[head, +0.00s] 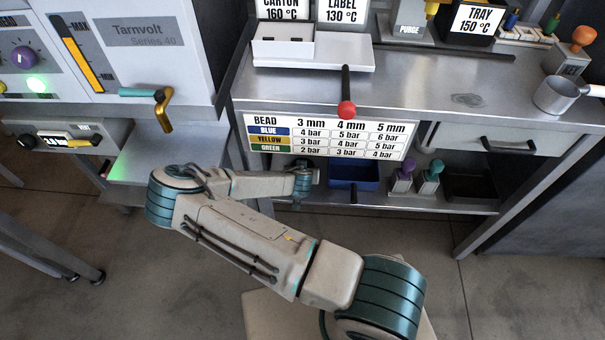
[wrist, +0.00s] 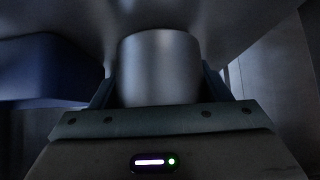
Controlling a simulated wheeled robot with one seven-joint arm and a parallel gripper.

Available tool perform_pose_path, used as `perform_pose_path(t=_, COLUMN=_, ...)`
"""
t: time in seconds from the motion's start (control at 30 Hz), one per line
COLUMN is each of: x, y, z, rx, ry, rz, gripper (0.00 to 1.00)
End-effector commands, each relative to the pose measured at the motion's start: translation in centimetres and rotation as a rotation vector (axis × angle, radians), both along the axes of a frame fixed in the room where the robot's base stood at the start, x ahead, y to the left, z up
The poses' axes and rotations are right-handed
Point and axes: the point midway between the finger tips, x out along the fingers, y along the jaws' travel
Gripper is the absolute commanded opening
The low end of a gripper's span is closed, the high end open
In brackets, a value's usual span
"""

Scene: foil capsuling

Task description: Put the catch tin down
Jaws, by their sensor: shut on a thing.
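A plain silver-grey cylinder, which looks like the catch tin (wrist: 160,65), sits between the two fingers of my gripper (wrist: 160,90) in the wrist view. The fingers are shut on its sides. Its far end and whatever lies beneath it are hidden. In the head view my arm reaches under the steel bench, and its end is over the lower shelf (head: 440,204), left of a blue bin. The fingers and the tin cannot be made out there.
The blue bin (head: 354,176) stands on the shelf and also shows in the wrist view (wrist: 40,65). Purple and green-topped bottles (head: 415,180) stand to its right. The bench top (head: 430,80) is overhead, with a bead chart (head: 328,137) on its front. A handled pan (head: 556,95) is on top.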

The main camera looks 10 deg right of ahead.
Motion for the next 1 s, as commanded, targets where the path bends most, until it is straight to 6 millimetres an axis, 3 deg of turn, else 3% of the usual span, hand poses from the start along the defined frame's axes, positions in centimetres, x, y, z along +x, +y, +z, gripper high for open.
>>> perform_pose_path(t=0.13, x=-0.01, y=-0.02, z=-1.05, rx=0.000, ry=0.000, rz=0.000, gripper=0.42)
perform_pose_path(t=0.5, x=-0.01, y=-0.02, z=-1.36, rx=0.002, ry=-0.002, rz=-0.001, gripper=0.42)
perform_pose_path(t=0.53, x=-0.01, y=-0.02, z=-1.30, rx=0.002, ry=-0.002, rz=-0.001, gripper=0.76)
perform_pose_path(t=0.6, x=-0.01, y=-0.01, z=-1.25, rx=0.001, ry=-0.001, rz=-0.001, gripper=0.92)
perform_pose_path(t=1.0, x=-0.33, y=0.15, z=-0.63, rx=0.002, ry=-0.002, rz=-0.001, gripper=0.92)
